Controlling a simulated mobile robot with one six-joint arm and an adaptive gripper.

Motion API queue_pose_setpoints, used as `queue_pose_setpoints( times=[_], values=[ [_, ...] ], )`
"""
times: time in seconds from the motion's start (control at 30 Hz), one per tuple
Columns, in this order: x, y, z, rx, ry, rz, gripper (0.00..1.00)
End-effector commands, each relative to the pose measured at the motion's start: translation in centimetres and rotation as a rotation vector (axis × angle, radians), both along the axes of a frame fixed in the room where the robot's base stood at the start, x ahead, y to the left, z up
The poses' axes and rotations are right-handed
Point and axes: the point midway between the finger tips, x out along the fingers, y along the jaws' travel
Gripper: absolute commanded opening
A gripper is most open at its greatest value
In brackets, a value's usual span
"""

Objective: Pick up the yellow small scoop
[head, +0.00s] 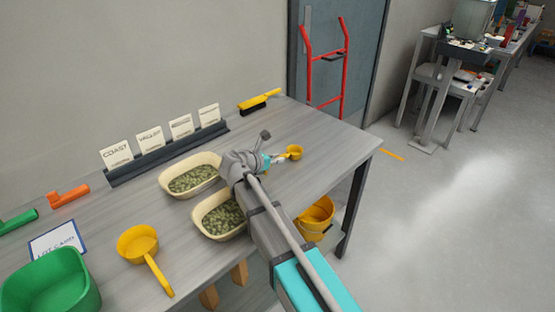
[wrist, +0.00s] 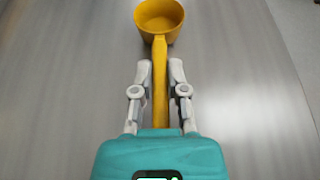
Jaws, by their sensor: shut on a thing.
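The yellow small scoop (head: 294,152) is on the right part of the grey table, at the end of my arm. In the wrist view its round cup (wrist: 160,17) is at the top and its handle runs down between the two fingers of my gripper (wrist: 160,75). My gripper is shut on the handle. In the head view my gripper (head: 277,160) is partly hidden by my arm. I cannot tell whether the scoop touches the table.
A larger yellow scoop (head: 138,242) lies at the front left. Two cream trays (head: 172,165) of green pellets stand near my arm. A yellow brush (head: 259,99) lies at the back. The table's right end is clear.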

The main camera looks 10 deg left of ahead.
Motion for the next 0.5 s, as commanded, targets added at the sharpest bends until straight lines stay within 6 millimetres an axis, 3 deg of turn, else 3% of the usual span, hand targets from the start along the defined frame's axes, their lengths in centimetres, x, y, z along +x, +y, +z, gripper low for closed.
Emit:
queue_pose_setpoints(
  times=[0.37, 0.5],
  values=[
    [0.0, 0.0, 3.3, 0.0, 0.0, 0.0, 0.0],
    [-1.6, -0.3, 4.9, 0.0, 0.0, 0.001, 0.0]
  ],
)
